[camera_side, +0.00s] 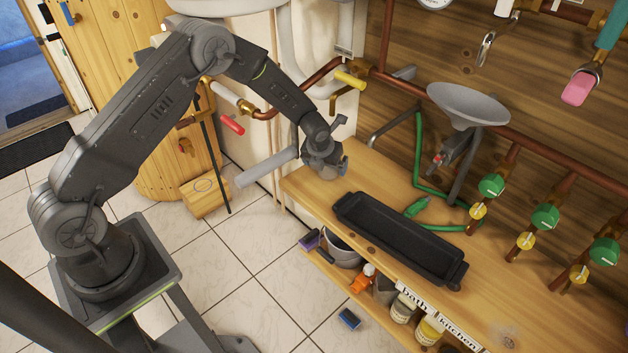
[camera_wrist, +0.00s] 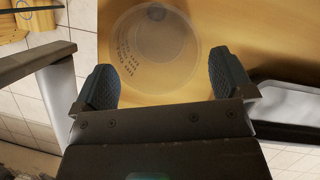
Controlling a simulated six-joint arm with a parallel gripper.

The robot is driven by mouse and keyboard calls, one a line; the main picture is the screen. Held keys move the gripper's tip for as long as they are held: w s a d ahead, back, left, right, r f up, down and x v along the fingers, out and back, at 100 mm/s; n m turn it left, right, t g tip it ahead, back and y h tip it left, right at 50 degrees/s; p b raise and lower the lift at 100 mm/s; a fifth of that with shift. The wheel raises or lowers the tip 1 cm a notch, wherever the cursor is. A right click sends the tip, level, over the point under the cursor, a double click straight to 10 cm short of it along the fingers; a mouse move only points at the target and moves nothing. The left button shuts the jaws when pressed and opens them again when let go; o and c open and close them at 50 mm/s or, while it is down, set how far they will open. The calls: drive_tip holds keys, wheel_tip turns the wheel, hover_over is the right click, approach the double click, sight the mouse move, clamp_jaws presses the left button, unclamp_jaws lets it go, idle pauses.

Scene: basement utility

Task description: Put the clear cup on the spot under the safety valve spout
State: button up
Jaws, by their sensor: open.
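The clear cup (camera_wrist: 128,62), see-through with printed marks, stands on the wooden bench (camera_side: 500,300) near its left end. In the wrist view it shows from above, ahead of and partly between the fingers. My gripper (camera_wrist: 162,76) is open, with one finger on each side of the cup's near edge and gaps to both. In the side view my gripper (camera_side: 325,160) is low over the bench end and largely hides the cup. A wooden block (camera_side: 205,200) with a drawn circle on top sits on the floor at left, near a thin dark pipe (camera_side: 213,150). I cannot tell which fitting is the safety valve.
A black tray (camera_side: 385,232) lies on the bench right of my gripper. A grey funnel (camera_side: 468,103) and green hose (camera_side: 417,165) stand behind it. A grey pipe (camera_side: 266,168) and red-handled valve (camera_side: 230,123) are between bench and block. Open tiled floor lies in front.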

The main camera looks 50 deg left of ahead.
drive_tip(key=s+d, duration=0.1)
drive_tip(key=s, duration=0.2)
drive_tip(key=s+d, duration=0.1)
drive_tip(key=s, duration=0.1)
drive_tip(key=s+d, duration=0.1)
drive_tip(key=s, duration=0.2)
drive_tip(key=shift+s+d+r, duration=0.1)
drive_tip(key=shift+s+d, duration=0.15)
drive_tip(key=shift+s, duration=0.05)
drive_tip(key=s+r+n+t+y, duration=0.1)
drive_tip(key=s+r+n, duration=0.2)
drive_tip(key=r+n, duration=0.6)
drive_tip(key=s+r+n, duration=0.4)
drive_tip(key=r+n, duration=0.1)
drive_tip(key=r, duration=0.7)
drive_tip(key=s+d+r+n+h, duration=0.1)
drive_tip(key=s+r+n, duration=0.4)
drive_tip(key=s+n, duration=0.3)
drive_tip(key=s+d+r+n+h, duration=0.1)
drive_tip(key=s+d+r+n, duration=0.1)
drive_tip(key=s+r+n, duration=0.4)
drive_tip(key=s+n, duration=0.3)
drive_tip(key=s, duration=0.2)
drive_tip(key=shift+s+d+t+h, duration=0.15)
drive_tip(key=shift+d+t+h, duration=0.1)
drive_tip(key=shift+t+h, duration=0.05)
drive_tip(key=shift+c, duration=0.4)
